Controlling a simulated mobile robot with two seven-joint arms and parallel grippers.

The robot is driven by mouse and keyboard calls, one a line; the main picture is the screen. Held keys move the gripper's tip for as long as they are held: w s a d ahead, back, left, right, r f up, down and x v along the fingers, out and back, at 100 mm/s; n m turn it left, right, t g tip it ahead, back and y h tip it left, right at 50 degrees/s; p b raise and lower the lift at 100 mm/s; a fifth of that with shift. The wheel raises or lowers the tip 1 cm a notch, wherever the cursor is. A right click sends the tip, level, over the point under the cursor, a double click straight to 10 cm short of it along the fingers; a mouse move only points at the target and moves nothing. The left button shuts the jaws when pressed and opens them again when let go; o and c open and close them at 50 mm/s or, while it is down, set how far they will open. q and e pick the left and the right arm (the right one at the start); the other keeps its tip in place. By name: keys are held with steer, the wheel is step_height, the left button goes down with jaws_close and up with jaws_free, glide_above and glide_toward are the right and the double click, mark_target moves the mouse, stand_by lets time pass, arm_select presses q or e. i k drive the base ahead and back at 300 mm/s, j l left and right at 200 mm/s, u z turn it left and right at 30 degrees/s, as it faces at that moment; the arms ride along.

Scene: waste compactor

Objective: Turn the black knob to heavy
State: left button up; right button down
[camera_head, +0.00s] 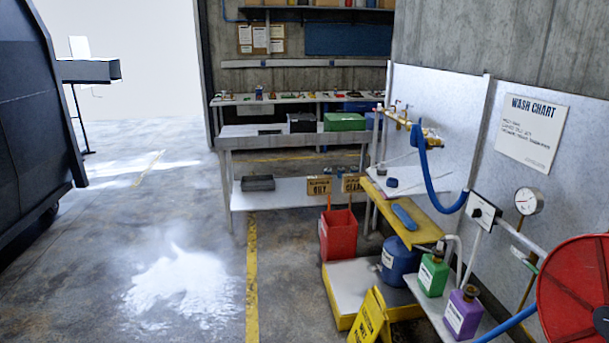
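A small white plate (487,207) with a dark spot on it is fixed to the right wall panel, left of the round gauge. The dark spot (477,212) may be the black knob, but it is too small to tell its shape or setting. I cannot read any "heavy" marking. Neither of my grippers shows in the head view.
A red hose reel (578,290) stands at the near right. Green (433,273) and purple (463,312) jugs sit on a low shelf below the plate. A yellow floor sign (371,318) and red bucket (338,236) stand left of them.

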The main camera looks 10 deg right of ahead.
mark_target(477, 212)
steer(key=i+z, duration=0.3)
steer(key=i+j+z, duration=0.35)
steer(key=i, duration=0.15)
steer(key=i+j+z, duration=0.45)
steer(key=z, duration=0.3)
steer(key=i+j+z, duration=0.2)
steer(key=z, duration=0.2)
steer(key=i+j+z, duration=0.2)
steer(key=z, duration=0.25)
steer(key=j, duration=0.1)
